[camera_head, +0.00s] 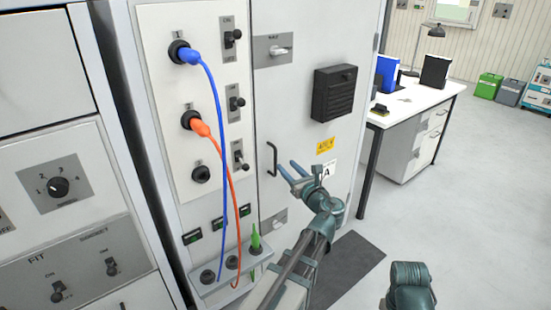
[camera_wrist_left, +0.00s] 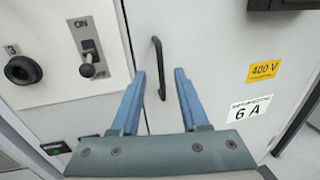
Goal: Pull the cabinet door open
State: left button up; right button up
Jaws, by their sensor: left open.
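The cabinet door (camera_head: 305,95) is a light grey panel and looks shut. Its dark, upright bar handle (camera_head: 273,159) is near the door's left edge, and it also shows in the left wrist view (camera_wrist_left: 158,62). My left gripper (camera_head: 286,168) is open and empty, just right of the handle in the head view. In the left wrist view its two blue fingers (camera_wrist_left: 159,77) point toward the door, with the handle seen between and beyond their tips. I cannot tell the exact gap to the handle. A rounded teal part at the lower right of the head view is mine; no right gripper fingers show.
Left of the door is a panel with switches, a blue cable (camera_head: 216,110) and an orange cable (camera_head: 227,170). The door carries a black vent box (camera_head: 334,93) and a yellow label (camera_head: 325,145). A white desk (camera_head: 415,100) stands at right; open floor lies in front.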

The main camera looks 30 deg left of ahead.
pick_arm(q)
jog(key=s+d+n+g+h+p, duration=0.5)
jog(key=s+d+n+h+p, duration=0.2)
jog(key=s+d+n+p, duration=0.6)
jog(key=s+d+n+g+h+p, duration=0.5)
jog(key=s+d+n+h+p, duration=0.4)
jog(key=d, duration=0.7)
jog(key=n+t+y+b, duration=0.9)
jog(key=n+y+b, duration=0.55)
jog(key=b, duration=0.85)
send_near(276, 158)
jog(key=shift+m+y, duration=0.35)
jog(key=shift+y, duration=0.1)
jog(key=x, duration=0.3)
jog(key=f+x, duration=0.1)
jog(key=x, duration=0.5)
jog(key=shift+w+d+f, duration=0.1)
jog(key=shift+f, duration=0.2)
jog(key=shift+w+a+r+t+y, duration=0.35)
jog(key=shift+w+a+t, duration=0.15)
jog(key=shift+a, duration=0.15)
jog(key=shift+s, duration=0.1)
